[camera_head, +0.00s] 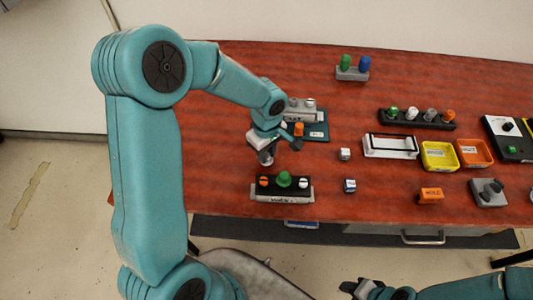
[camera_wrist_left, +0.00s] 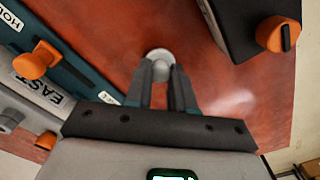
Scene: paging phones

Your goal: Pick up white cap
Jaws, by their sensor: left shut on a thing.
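The white cap (camera_wrist_left: 160,54) is a small, pale, round-topped piece between the fingertips of my left gripper (camera_wrist_left: 165,72) in the left wrist view. The fingers are shut on it and hide its lower part. In the head view my left gripper (camera_head: 266,152) is above the left part of the red table, with the pale cap just below it. Its height above the table is hard to tell. My right gripper (camera_head: 365,288) shows only in part at the bottom edge of the head view.
White blocks, a yellow tray (camera_head: 425,160) and an orange tray (camera_head: 488,158) are further right.

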